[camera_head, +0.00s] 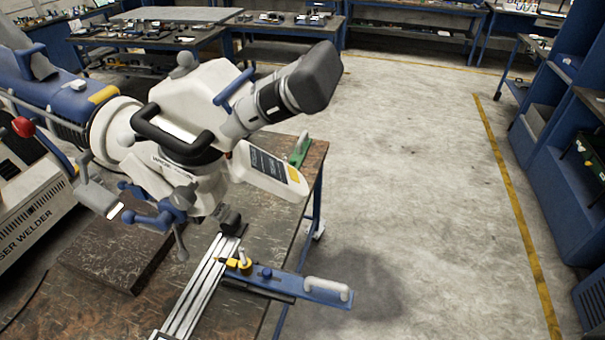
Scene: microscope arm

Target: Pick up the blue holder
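A pale grey handle (327,287) sits on that end, and a yellow clamp-like part (240,264) and a small blue knob (265,273) stand nearer the rail. Neither of my grippers shows in the head view.
A large white microscope head (190,100) with dark eyepieces (308,82) overhangs the worktable (110,300). A dark block (115,252) and a green tool (299,149) rest on the table. Clear concrete floor (420,190) lies to the right, before blue shelving (560,150).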

